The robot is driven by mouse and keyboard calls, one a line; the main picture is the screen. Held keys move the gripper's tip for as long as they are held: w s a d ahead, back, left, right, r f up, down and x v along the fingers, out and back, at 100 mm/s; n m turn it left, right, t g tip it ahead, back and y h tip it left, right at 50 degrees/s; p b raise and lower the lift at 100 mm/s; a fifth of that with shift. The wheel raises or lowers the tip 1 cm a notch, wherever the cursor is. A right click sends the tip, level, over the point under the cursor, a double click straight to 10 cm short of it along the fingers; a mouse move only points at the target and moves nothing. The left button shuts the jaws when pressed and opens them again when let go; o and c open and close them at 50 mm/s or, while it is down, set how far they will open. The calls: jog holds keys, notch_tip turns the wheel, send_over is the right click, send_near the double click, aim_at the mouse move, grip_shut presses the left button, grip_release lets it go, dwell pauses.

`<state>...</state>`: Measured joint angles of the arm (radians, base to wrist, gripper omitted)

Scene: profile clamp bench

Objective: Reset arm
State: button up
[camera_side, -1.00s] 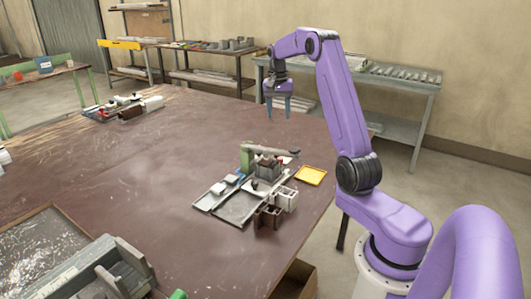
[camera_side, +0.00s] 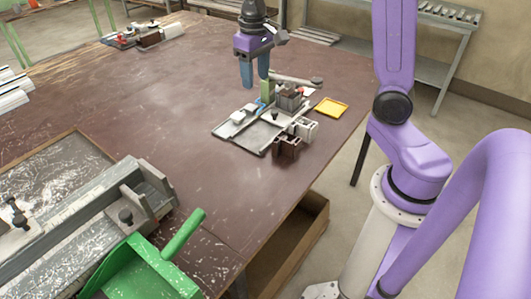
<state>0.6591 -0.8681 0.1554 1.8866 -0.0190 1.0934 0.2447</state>
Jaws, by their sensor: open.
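My gripper (camera_side: 255,82) is purple with two blue fingers, pointing down and apart, with nothing seen between them. It hangs at the back left of the clamp fixture, close to its green post (camera_side: 267,92). The fixture's grey lever (camera_side: 296,80) reaches right from the post, above a dark block (camera_side: 290,101). I cannot tell whether a finger touches the post. A grey tray (camera_side: 252,136) with pale blocks lies in front of the fixture.
A brown bin (camera_side: 287,148), a white bin (camera_side: 303,130) and a yellow tray (camera_side: 331,107) stand beside the fixture. A green dustpan (camera_side: 145,275) and a grey vise-like rail (camera_side: 85,235) fill the front left. The table's middle left is clear.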

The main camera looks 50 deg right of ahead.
jog(key=s+a+n, duration=0.6)
jog(key=s+a, duration=0.2)
jog(key=s, duration=0.5)
jog(key=s+f+n, duration=0.3)
jog(key=s+n, duration=0.4)
jog(key=s, duration=0.6)
jog(key=shift+d+f+y, duration=0.3)
jog(key=shift+d, duration=0.15)
